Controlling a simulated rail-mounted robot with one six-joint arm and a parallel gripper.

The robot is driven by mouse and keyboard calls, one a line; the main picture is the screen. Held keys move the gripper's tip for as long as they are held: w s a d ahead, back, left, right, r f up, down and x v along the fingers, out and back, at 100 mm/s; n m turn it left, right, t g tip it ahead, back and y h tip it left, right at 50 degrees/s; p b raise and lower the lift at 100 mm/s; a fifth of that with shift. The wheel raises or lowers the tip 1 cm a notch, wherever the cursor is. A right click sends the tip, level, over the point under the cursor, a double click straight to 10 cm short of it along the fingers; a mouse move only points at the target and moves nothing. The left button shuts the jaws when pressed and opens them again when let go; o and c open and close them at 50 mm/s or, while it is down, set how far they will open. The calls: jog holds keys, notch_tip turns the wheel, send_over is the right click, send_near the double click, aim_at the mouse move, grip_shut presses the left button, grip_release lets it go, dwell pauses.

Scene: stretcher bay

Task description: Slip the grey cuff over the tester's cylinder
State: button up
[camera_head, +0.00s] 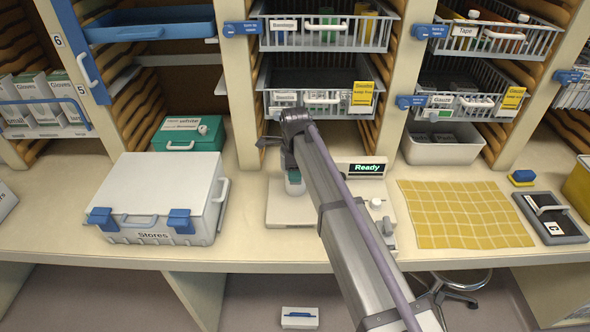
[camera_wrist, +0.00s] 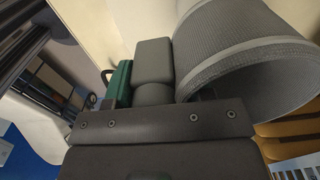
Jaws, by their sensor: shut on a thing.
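The grey cuff (camera_wrist: 245,62) is a wide mesh tube with paler bands. It fills the upper right of the wrist view, its open end facing lower right. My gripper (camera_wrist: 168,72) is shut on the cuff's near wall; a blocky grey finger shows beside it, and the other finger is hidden. The tester (camera_head: 283,213) is a white unit on the bench in the head view, with a lit "Ready" display (camera_head: 360,168). My arm covers much of it. A small grey-green upright piece (camera_head: 295,184) shows beside my arm; I cannot tell if it is the cylinder.
A white Stores case (camera_head: 150,195) stands left of the tester, with a green case (camera_head: 188,133) behind it. A yellow cloth (camera_head: 465,214) lies flat to the right, then a grey lidded tray (camera_head: 549,217). Wire baskets (camera_head: 322,85) hang above. Bare bench shows between the Stores case and tester.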

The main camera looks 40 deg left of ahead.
jog(key=o, duration=1.1)
notch_tip(320, 180, up, 11)
jog(key=p, duration=1.1)
jog(key=shift+r, duration=0.1)
